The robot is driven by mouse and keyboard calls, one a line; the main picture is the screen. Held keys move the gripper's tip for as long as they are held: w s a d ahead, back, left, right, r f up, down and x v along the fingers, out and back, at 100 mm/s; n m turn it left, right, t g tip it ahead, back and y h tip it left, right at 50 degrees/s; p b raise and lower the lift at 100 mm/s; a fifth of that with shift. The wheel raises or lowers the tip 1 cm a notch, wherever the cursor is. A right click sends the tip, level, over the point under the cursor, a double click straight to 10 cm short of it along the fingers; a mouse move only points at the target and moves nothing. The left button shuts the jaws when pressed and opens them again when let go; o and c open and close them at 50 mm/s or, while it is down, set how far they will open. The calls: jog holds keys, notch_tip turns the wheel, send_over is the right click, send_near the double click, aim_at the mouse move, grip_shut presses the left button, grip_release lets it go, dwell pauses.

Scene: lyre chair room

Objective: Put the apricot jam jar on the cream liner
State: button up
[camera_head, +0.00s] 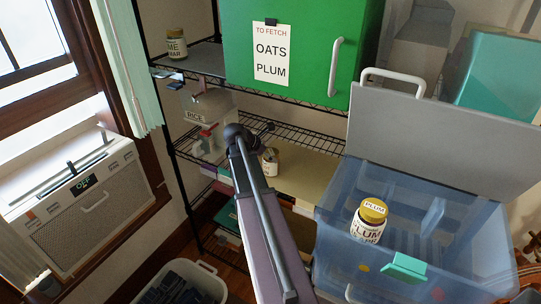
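The cream liner (312,176) lies on a lower level of the black wire rack, right of centre. A small jar with a gold lid (270,161) stands at its left edge; its label is too small to read, so I cannot tell if it is apricot. A jar labelled PLUM (369,222) stands at the clear blue bin. Another gold-lidded jar (176,43) is on the upper shelf, its label partly readable as "ME". My arm reaches up to a dark joint in front of the rack.
A green box (300,20) with a note, "TO FETCH OATS PLUM", sits above. The blue bin (340,255) has a raised grey lid (430,140). A RICE container (209,105) stands left of my arm. An air conditioner (85,205) and a white basket (208,280) are at left.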

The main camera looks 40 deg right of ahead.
jog(key=shift+r, duration=0.1)
dwell(0.3)
jog(key=shift+w+a+r+p, duration=0.15)
jog(key=shift+a+r+p, duration=0.15)
jog(key=shift+r+p, duration=0.25)
jog(key=p+v, duration=0.7)
jog(key=v, duration=0.3)
jog(key=shift+a+r+p, duration=0.2)
jog(key=shift+a+p, duration=0.1)
jog(key=shift+a, duration=0.1)
jog(key=shift+w, duration=0.1)
jog(key=s+a+f+m+t+y, duration=0.1)
jog(key=a+m, duration=0.3)
jog(key=a, duration=0.8)
jog(key=s+a+f+m+t+y, duration=0.1)
jog(key=s+a+f+m+y, duration=0.1)
jog(key=a, duration=1)
jog(key=s+a+f+m+t+y, duration=0.1)
jog(key=s+a+f+m+y, duration=0.1)
jog(key=a+m+y, duration=0.3)
jog(key=s+a+m, duration=0.1)
jog(key=a+m, duration=0.2)
jog(key=a, duration=0.4)
jog(key=shift+a+f, duration=0.25)
jog(key=shift+a, duration=0.15)
jog(key=shift+s, duration=0.1)
